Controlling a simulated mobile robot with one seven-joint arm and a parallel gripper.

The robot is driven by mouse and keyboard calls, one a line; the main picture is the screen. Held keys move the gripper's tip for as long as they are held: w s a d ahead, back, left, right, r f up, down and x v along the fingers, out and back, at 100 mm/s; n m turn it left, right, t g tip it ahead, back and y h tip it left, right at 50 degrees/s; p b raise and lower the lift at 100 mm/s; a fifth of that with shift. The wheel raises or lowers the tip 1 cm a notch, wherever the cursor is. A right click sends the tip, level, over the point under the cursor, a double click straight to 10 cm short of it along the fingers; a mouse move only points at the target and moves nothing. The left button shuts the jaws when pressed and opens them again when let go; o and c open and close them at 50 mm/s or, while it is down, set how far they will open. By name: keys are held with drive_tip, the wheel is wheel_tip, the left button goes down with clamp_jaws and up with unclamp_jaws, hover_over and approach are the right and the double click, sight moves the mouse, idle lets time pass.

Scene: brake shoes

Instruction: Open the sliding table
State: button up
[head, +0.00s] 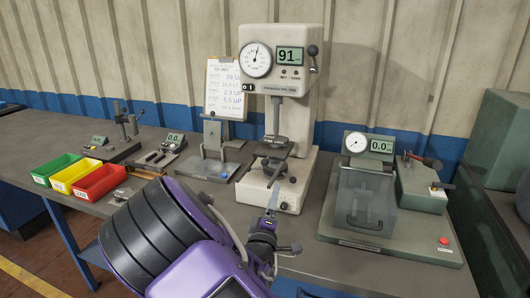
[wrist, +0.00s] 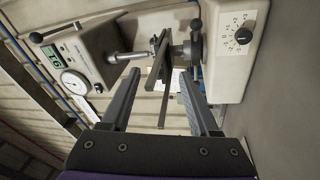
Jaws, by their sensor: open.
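A grey-white tester (head: 285,70) with a round dial and a display reading 91 stands at the middle of the bench. A dark stage (head: 274,150) sits under its head. No part is clearly recognisable as the sliding table. My gripper (head: 272,200) is in front of the tester's base in the head view, its tips small there. In the wrist view, my gripper (wrist: 158,82) has its two fingers apart, pointing at the tester (wrist: 85,60). Long dark bars (wrist: 160,75) show between the fingers; I cannot tell whether they touch them.
Green, yellow and red bins (head: 75,175) stand at the left. A second station with a clear guard (head: 365,205) stands right on a green base. A clipboard (head: 225,88) is behind. Bare bench lies between the stations.

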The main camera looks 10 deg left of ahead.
sight(264, 164)
drive_tip(key=s+a+r+m+g+h+p, duration=0.25)
drive_tip(key=a+r+m, duration=0.2)
drive_tip(key=a, duration=0.35)
drive_tip(key=shift+m+y, duration=0.25)
drive_tip(key=shift+m, duration=0.2)
drive_tip(key=w+d, duration=0.1)
drive_tip(key=w, duration=0.4)
drive_tip(key=w+d, duration=0.1)
drive_tip(key=w, duration=0.4)
drive_tip(key=w+d+f, duration=0.1)
drive_tip(key=w, duration=0.4)
drive_tip(key=shift+w+d, duration=0.4)
clamp_jaws()
